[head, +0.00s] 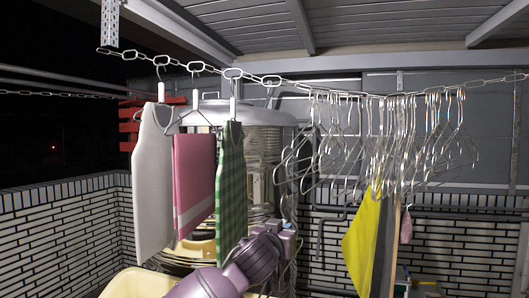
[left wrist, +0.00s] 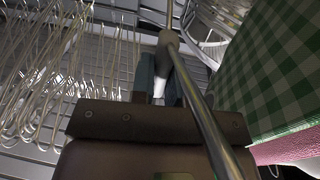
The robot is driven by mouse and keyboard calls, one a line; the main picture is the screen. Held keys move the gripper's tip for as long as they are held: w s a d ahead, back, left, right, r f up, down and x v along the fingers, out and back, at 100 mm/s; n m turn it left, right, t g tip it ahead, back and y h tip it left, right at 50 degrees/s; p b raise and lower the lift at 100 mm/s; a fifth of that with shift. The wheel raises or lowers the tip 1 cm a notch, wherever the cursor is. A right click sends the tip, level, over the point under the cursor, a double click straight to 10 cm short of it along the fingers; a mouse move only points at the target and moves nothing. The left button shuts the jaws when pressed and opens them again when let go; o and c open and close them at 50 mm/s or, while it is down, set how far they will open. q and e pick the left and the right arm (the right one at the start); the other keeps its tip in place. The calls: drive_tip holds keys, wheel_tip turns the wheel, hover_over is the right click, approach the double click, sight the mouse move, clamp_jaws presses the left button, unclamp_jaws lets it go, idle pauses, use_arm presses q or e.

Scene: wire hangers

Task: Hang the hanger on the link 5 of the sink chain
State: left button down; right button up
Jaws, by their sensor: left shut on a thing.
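The silver link chain (head: 210,67) runs from the upper left down to the right in the head view. My left gripper (head: 287,228) is below the chain, right of the green checked cloth, and shut on a wire hanger. The gripper's fingertips (left wrist: 160,82) show in the left wrist view around a pale piece. The held hanger's metal wire (left wrist: 197,98) runs past the fingers, close to the camera. In the head view it is hard to tell this hanger from the wires behind it. My right gripper is not in view.
A white cloth (head: 152,180), a pink cloth (head: 193,180) and a green checked cloth (head: 229,190) hang from the left part of the chain. Many empty wire hangers (head: 400,140) crowd its right part. A yellow cloth (head: 362,240) hangs below them. A tiled wall (head: 60,235) stands behind.

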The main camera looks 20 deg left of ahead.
use_arm(q)
drive_tip(key=w+a+r+n+y, duration=0.1)
drive_tip(key=a+r+y, duration=0.1)
drive_tip(key=r, duration=1.4)
drive_tip(key=w+a+r+n+y, duration=0.1)
drive_tip(key=a+r+y, duration=0.1)
drive_tip(key=r, duration=1.4)
drive_tip(key=shift+a+r+n+b, duration=0.2)
drive_tip(key=shift+a+n+b, duration=0.15)
drive_tip(key=shift+a, duration=0.35)
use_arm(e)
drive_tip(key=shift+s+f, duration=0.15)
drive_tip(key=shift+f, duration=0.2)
use_arm(q)
drive_tip(key=shift+f, duration=0.1)
